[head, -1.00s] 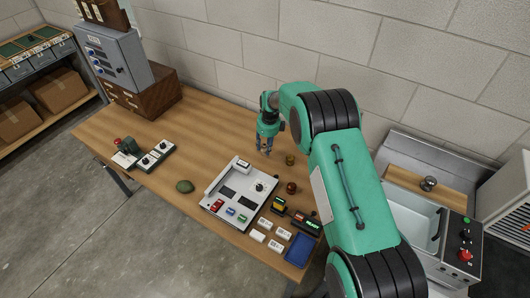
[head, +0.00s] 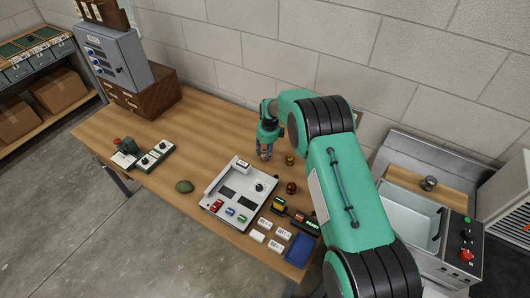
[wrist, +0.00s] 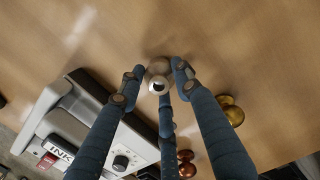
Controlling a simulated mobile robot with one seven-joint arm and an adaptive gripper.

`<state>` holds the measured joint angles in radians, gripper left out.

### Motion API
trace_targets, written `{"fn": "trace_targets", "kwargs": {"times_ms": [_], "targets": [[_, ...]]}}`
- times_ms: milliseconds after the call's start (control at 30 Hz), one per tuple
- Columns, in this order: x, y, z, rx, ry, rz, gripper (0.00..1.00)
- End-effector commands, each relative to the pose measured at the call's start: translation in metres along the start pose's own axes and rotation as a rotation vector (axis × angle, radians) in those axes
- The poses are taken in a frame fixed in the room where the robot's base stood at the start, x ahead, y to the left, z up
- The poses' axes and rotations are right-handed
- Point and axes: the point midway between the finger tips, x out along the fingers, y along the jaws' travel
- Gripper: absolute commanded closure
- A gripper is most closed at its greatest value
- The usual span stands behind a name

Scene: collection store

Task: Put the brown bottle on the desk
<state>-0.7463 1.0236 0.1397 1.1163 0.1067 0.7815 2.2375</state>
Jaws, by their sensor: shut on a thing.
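My three-fingered gripper (head: 264,155) is low over the back of the wooden table (head: 215,115). In the wrist view its fingertips (wrist: 160,80) close around a small round thing (wrist: 159,68).
A grey-white device (head: 238,190) with a knob stands just in front of my gripper. A blue tray (head: 299,250), white cards (head: 266,223) and a green lump (head: 184,186) lie nearby.

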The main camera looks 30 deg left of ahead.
Motion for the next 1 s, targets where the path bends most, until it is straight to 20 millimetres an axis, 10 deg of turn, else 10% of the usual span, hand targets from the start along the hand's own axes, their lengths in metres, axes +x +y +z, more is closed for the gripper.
{"fn": "trace_targets", "kwargs": {"times_ms": [133,567,1000], "targets": [[0.001,0.0,0.0,0.0,0.0,0.0,0.48],[-0.004,0.0,0.0,0.0,0.0,0.0,0.48],[-0.059,-0.001,0.001,0.0,-0.001,-0.001,0.48]]}}
